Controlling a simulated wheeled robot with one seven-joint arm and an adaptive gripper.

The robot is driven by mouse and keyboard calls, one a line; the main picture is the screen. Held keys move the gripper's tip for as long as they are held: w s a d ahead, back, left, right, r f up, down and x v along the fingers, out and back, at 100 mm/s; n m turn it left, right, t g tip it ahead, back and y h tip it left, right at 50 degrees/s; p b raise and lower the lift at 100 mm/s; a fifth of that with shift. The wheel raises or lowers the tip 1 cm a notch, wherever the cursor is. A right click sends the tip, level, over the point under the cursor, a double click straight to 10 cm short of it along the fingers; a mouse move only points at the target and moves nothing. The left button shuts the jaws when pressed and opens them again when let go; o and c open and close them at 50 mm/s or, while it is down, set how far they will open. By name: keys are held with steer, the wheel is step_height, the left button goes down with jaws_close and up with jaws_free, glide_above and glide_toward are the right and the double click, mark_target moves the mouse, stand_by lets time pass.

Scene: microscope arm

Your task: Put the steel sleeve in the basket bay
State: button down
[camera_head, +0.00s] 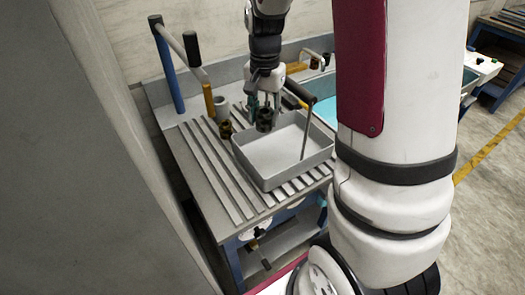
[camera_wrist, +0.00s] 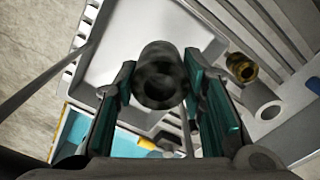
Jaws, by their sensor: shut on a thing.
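A dark, mottled hollow sleeve (camera_head: 264,121) is held between the fingers of my gripper (camera_head: 263,104). In the wrist view the sleeve (camera_wrist: 160,82) shows its round open end, with a finger on each side of the gripper (camera_wrist: 160,78). The grey basket (camera_head: 290,150) stands on the slatted bench. The sleeve appears over the basket's back-left part; its exact height above the floor cannot be told. The pale basket interior (camera_wrist: 133,38) also shows behind the sleeve in the wrist view.
A basket handle (camera_head: 307,127) rises at the right. A brass-and-dark fitting (camera_head: 226,129) and a grey hollow cylinder (camera_head: 221,104) stand left of the basket. A teal basin (camera_head: 326,110) lies to the right. A blue post (camera_head: 168,73) stands back left.

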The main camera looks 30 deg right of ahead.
step_height(320, 180, down, 14)
steer(key=shift+f+p, duration=0.1)
steer(key=shift+p, duration=0.8)
steer(key=shift+f, duration=0.1)
steer(key=c, duration=1.1)
jaws_free()
steer(key=shift+o, duration=0.3)
step_height(320, 180, up, 12)
steer(key=shift+r+b, duration=0.1)
steer(key=shift+b, duration=0.85)
steer(key=s+a+r+n+t, duration=0.1)
steer(key=s+a+r+n, duration=0.15)
steer(key=r, duration=0.35)
steer(key=s+a+r+n+t, duration=0.1)
steer(key=s+a+r+n, duration=0.1)
steer(key=s+a+r, duration=0.3)
steer(key=s+a+r+n+t, duration=0.3)
steer(key=s+r+n, duration=0.3)
steer(key=s, duration=0.5)
step_height(320, 180, up, 2)
steer(key=shift+s+a+r+n+t, duration=0.15)
steer(key=shift+a+r+n+t, duration=0.15)
steer(key=shift+a, duration=0.3)
